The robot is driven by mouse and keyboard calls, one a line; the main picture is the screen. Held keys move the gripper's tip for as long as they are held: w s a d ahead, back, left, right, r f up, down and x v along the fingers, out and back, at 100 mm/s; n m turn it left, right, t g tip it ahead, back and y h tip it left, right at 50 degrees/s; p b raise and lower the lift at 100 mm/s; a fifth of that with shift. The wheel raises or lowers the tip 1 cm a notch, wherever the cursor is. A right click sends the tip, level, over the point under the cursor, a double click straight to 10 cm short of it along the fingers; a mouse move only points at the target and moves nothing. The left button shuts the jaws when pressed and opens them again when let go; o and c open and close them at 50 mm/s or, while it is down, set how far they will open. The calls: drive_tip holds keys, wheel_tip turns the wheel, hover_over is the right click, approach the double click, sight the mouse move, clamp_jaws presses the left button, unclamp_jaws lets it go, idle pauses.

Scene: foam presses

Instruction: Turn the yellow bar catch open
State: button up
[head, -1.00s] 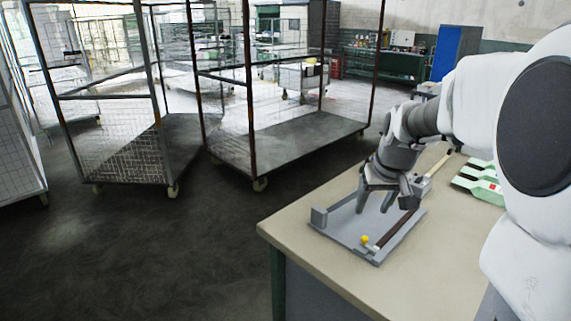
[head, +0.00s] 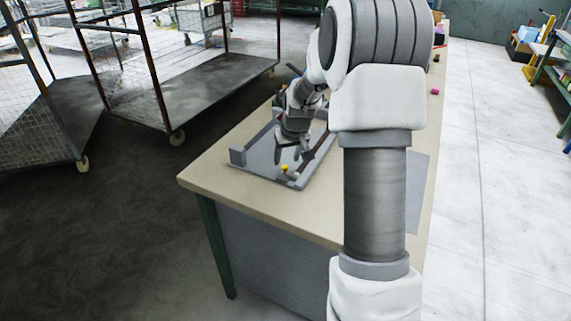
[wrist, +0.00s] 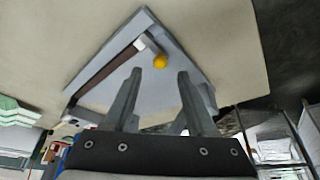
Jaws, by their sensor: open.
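The yellow catch (head: 284,168) shows as a small round knob near the front corner of a flat grey press plate (head: 250,165) on the table. It also shows in the wrist view (wrist: 160,61), just beyond my fingertips and between their lines. A dark brown bar (wrist: 103,73) with a white end block (wrist: 140,43) runs along one side of the plate, beside the knob. My gripper (head: 289,157) is open and empty, fingers pointing down towards the knob. I see no contact; the exact gap cannot be told. My arm hides part of the plate's far side.
The beige table (head: 225,182) has free room in front of the plate. Wire cage trolleys (head: 190,85) stand on the floor to the left. A small magenta item (head: 435,91) lies far along the table.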

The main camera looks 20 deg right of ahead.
sight(285, 167)
drive_tip(key=shift+x, duration=2)
drive_tip(key=shift+c, duration=0.2)
clamp_jaws()
